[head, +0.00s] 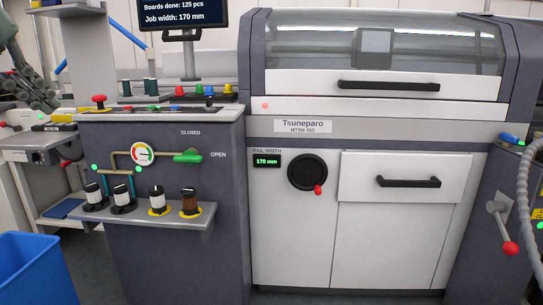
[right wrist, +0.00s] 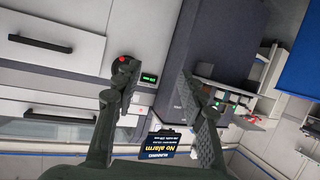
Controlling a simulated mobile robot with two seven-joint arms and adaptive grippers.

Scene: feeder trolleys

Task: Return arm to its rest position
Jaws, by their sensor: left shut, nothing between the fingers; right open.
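My left gripper (head: 42,100) is at the left edge of the head view, dark grey-green, with its fingers together and nothing between them. It hangs in front of the bench at the far left, apart from the machine. My right gripper (right wrist: 157,72) shows only in the right wrist view. Its two dark fingers are spread wide with nothing held between them. Beyond them, that view shows the machine front turned over, with the round black handwheel (right wrist: 124,64) partly behind one finger.
The Tsuneparo machine (head: 385,125) has its clear cover and drawer closed; its rail display (head: 267,161) reads 170 mm. A grey cabinet (head: 185,250) carries a green-handled valve (head: 188,156) and a shelf (head: 150,222) with several bottles. A blue bin (head: 35,270) stands front left.

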